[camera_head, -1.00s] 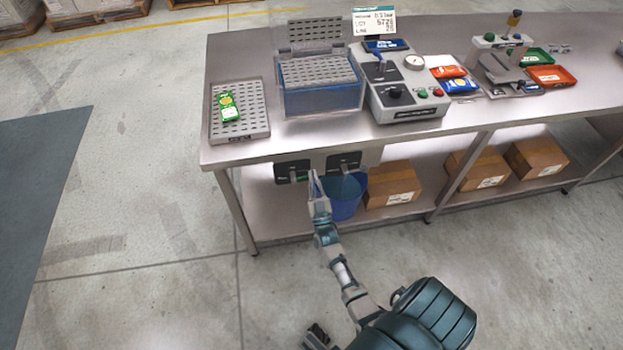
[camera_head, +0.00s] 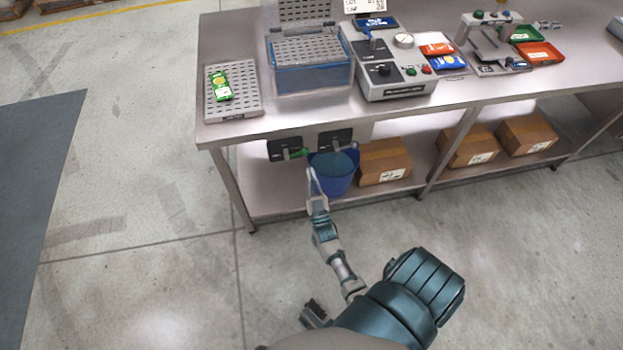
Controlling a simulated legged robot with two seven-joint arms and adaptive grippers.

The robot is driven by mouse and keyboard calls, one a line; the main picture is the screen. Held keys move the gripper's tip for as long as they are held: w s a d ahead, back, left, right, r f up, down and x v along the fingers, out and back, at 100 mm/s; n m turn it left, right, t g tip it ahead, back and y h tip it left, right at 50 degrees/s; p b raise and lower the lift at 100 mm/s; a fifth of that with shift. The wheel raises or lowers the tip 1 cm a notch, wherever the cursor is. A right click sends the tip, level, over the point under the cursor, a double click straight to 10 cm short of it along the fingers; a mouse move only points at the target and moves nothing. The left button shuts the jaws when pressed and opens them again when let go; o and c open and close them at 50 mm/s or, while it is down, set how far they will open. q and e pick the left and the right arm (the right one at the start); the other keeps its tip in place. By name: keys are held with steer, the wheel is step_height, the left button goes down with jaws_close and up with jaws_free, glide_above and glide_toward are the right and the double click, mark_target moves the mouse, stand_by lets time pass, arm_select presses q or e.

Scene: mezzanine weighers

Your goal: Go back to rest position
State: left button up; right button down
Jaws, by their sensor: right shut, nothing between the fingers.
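My right gripper (camera_head: 312,178) is shut and empty. It is in front of the workbench, below the two black valve panels and just left of the blue bucket's rim. Its arm runs from the lower middle of the picture up to the left. The left valve panel (camera_head: 283,149) has a handle with a green part pointing right. The right valve panel (camera_head: 336,140) has a grey handle. I do not make out my left gripper.
The metal workbench (camera_head: 290,124) carries a perforated tray (camera_head: 247,105) with a green packet (camera_head: 219,86), a blue bath (camera_head: 311,76) and a control box (camera_head: 386,91). The blue bucket (camera_head: 340,181) and cardboard boxes (camera_head: 384,162) are underneath. Floor at left is clear.

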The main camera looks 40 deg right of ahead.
steer(key=shift+s+a+f, duration=0.25)
steer(key=shift+s+a, duration=0.1)
steer(key=shift+s, duration=0.15)
steer(key=shift+a, duration=0.15)
